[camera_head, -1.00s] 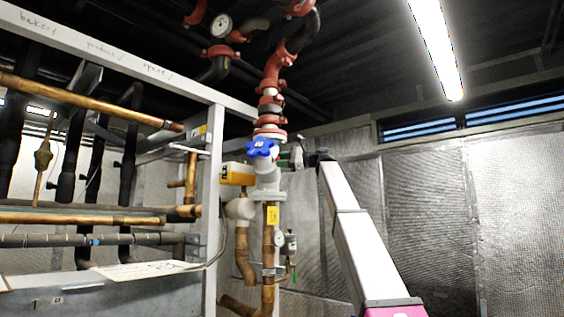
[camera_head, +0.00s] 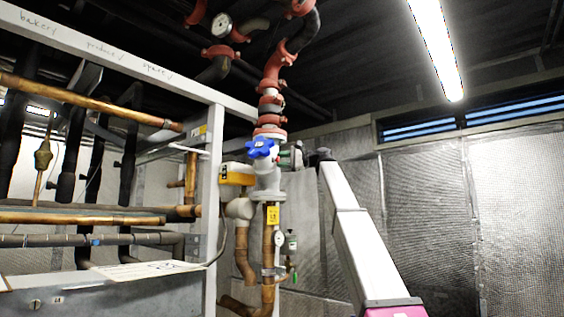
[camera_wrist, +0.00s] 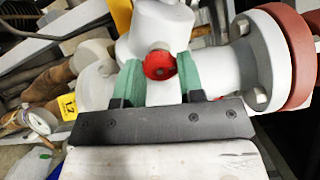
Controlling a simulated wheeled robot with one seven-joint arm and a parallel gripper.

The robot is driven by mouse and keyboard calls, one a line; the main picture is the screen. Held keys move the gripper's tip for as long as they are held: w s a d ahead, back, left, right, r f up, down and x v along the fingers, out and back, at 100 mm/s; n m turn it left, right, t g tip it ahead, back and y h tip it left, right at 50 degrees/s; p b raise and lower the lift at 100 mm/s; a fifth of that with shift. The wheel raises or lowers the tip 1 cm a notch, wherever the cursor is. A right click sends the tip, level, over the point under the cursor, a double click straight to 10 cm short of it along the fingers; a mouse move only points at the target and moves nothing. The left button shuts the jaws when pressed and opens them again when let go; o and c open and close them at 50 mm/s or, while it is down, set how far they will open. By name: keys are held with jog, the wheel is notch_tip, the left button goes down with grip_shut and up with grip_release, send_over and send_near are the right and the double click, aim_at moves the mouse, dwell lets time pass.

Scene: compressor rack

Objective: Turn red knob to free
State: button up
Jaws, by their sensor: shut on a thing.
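The red knob (camera_wrist: 160,65) is a small round cap on a white valve body (camera_wrist: 163,28), in the upper middle of the wrist view. My gripper (camera_wrist: 161,77) has its two green fingers on the left and right sides of the knob and is shut on it. In the head view my gripper (camera_head: 298,156) is small, at the far end of my white arm, beside the valve with the blue handwheel. No marking of the knob's position is readable.
A blue handwheel (camera_head: 262,148) sits just left of my gripper, under red pipe couplings (camera_head: 271,95). A yellow box (camera_head: 237,174), a gauge (camera_head: 279,238) and copper pipes (camera_head: 268,255) are close by. In the wrist view a flange (camera_wrist: 270,60) stands right of the fingers. The right side is open to the wall.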

jog(key=o, duration=0.9)
jog(key=d, duration=0.3)
jog(key=s+d, duration=0.1)
jog(key=d, duration=0.6)
jog(key=shift+s+d, duration=0.4)
jog(key=shift+f, duration=0.1)
